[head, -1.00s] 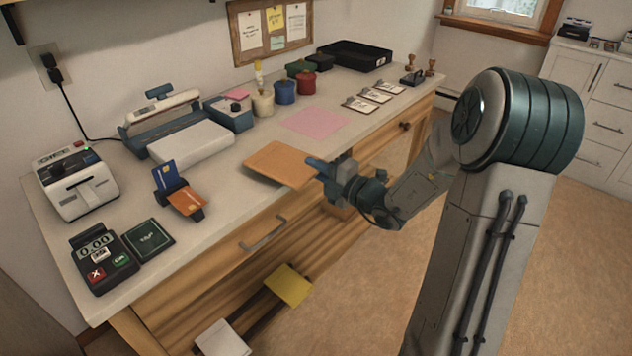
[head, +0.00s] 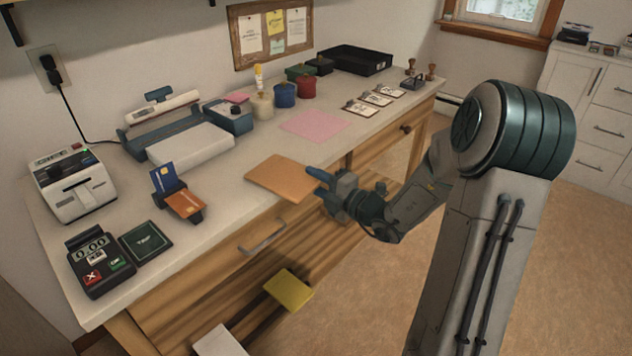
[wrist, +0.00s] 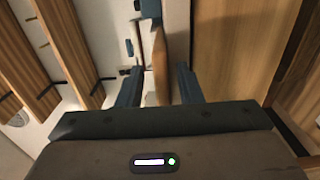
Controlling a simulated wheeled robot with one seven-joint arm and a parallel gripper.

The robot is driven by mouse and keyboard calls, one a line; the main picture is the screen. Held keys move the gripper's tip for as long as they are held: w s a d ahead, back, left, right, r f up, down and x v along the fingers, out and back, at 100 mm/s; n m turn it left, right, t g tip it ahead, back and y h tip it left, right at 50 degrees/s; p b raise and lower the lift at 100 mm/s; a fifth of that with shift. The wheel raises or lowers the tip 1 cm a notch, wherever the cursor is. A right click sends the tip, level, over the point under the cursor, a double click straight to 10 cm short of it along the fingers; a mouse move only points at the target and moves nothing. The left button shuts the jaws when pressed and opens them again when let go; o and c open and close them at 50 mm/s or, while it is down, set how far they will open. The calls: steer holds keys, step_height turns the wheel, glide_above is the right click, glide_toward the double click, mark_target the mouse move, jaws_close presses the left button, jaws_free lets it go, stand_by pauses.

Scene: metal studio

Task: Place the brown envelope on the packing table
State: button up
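The brown envelope (head: 285,178) lies on the pale top of the packing table (head: 225,190), with its near corner at the front edge; I cannot tell whether it overhangs slightly. My gripper (head: 322,182) is at the front edge, just right of the envelope. In the wrist view my gripper (wrist: 160,88) has its two fingers apart. The envelope shows edge-on as a thin brown shape (wrist: 161,65) between them, with gaps on both sides.
A card stand (head: 178,195), a payment terminal (head: 98,262) and a label printer (head: 70,185) stand to the left. A pink sheet (head: 316,125) lies behind. A drawer handle (head: 262,237) juts out below the front edge. A yellow item (head: 288,290) lies low down.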

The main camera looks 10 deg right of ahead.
steer(key=p+v, duration=0.2)
steer(key=v, duration=0.9)
steer(key=s+a+n+g, duration=1.3)
steer(key=n, duration=1.1)
steer(key=s+d+r+n+h, duration=0.1)
steer(key=n+h, duration=0.4)
steer(key=n, duration=0.6)
steer(key=s+d+n+h, duration=0.4)
steer(key=d+n+h, duration=0.1)
steer(key=n, duration=0.5)
steer(key=shift+s+d+r+n, duration=0.2)
steer(key=shift+s+r+n, duration=0.15)
steer(key=shift+n, duration=0.05)
steer(key=shift+w+d+r+n+h, duration=0.1)
steer(key=shift+d+r+n+h, duration=0.15)
steer(key=shift+n, duration=0.25)
jaws_close()
steer(key=shift+a, duration=0.15)
